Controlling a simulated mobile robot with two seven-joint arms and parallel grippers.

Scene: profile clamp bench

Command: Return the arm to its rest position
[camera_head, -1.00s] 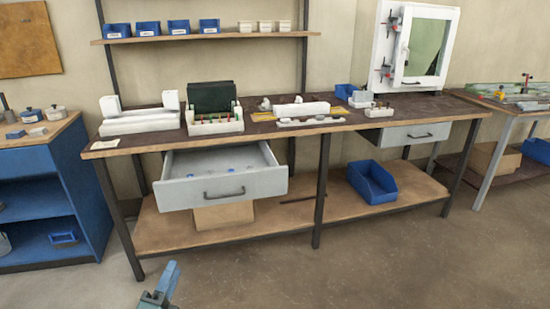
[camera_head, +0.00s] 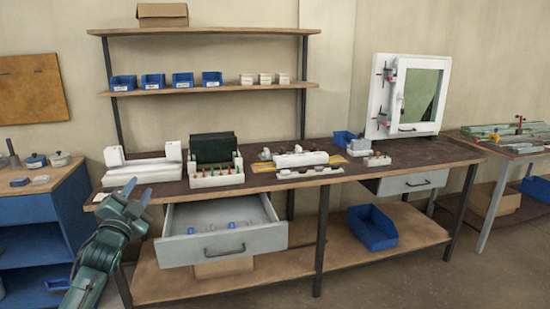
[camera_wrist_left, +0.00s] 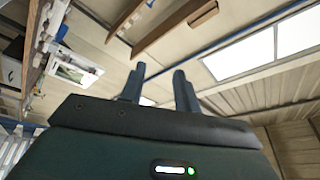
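My left arm is green and rises from the lower left in the head view. Its gripper (camera_head: 138,191) points upward in front of the left end of the workbench (camera_head: 255,181), close to its front edge in the picture. The two blue-grey fingers stand apart with nothing between them. In the left wrist view the gripper (camera_wrist_left: 159,72) also shows its two fingers spread and empty, with the ceiling behind them. My right arm and gripper are not in view.
A grey drawer (camera_head: 222,246) stands pulled out under the bench, just right of my left arm, with small blue items inside. A blue cabinet (camera_head: 22,221) stands at the left. A blue bin (camera_head: 372,228) sits on the lower shelf. Floor at the lower right is clear.

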